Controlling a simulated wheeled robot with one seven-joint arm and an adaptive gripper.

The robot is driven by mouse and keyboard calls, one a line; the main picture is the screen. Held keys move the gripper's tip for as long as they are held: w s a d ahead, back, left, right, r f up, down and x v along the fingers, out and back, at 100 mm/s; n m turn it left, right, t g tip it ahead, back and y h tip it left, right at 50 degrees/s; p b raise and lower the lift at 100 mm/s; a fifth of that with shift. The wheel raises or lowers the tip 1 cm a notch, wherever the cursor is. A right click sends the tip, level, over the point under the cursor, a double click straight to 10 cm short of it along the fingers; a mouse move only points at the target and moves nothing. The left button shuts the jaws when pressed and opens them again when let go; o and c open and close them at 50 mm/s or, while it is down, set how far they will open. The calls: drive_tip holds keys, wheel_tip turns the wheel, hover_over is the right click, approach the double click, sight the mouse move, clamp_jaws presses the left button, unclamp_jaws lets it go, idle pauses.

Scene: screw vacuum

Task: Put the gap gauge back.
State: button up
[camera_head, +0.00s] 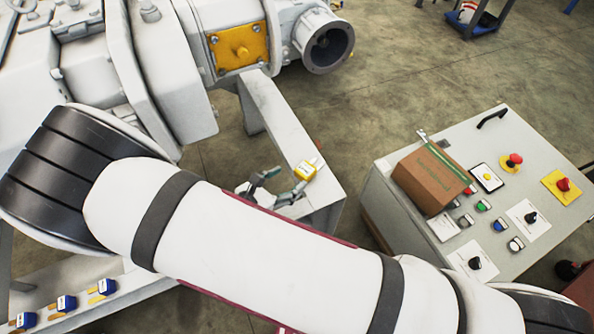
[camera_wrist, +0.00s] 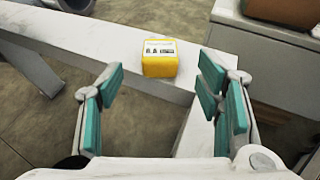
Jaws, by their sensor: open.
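A small yellow block with a white label face (camera_wrist: 159,58), which I take to be the gap gauge, sits on a white beam of the machine frame (camera_wrist: 110,48). In the head view the yellow block (camera_head: 305,172) is near the right end of that beam. My gripper (camera_wrist: 160,82) is open and empty, its teal-padded fingers spread to either side just short of the block. In the head view my gripper (camera_head: 282,186) is beside the block, partly hidden by my arm. I cannot tell of any contact.
A grey control console (camera_head: 455,160) with buttons and knobs stands to the right. The large white machine (camera_head: 165,60) fills the upper left. Several blue blocks (camera_head: 67,302) line a shelf at lower left.

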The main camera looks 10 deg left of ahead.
drive_tip(key=shift+p+v, duration=0.35)
drive_tip(key=shift+v, duration=1.95)
drive_tip(key=w+d+r+m+g+h, duration=0.15)
drive_tip(key=d+r+m+g, duration=0.25)
drive_tip(key=d+r+m, duration=0.45)
drive_tip(key=w+d+r+m+g+h, duration=0.1)
drive_tip(key=w+d+r+m+g, duration=0.3)
drive_tip(key=r, duration=0.7)
drive_tip(key=s+d+r+m+g+y, duration=0.35)
drive_tip(key=s+d+r+m, duration=0.35)
drive_tip(key=d+r, duration=0.45)
drive_tip(key=s+d+r+m+y, duration=0.2)
drive_tip(key=s+m, duration=0.3)
drive_tip(key=s, duration=0.4)
drive_tip(key=s+d+r+m+y, duration=0.2)
drive_tip(key=s+d+m+y, duration=0.2)
drive_tip(key=s, duration=0.5)
drive_tip(key=shift+d+r+m+t, duration=0.25)
drive_tip(key=shift+r+m+t, duration=0.1)
drive_tip(key=shift+m+t, duration=0.1)
drive_tip(key=shift+w, duration=0.1)
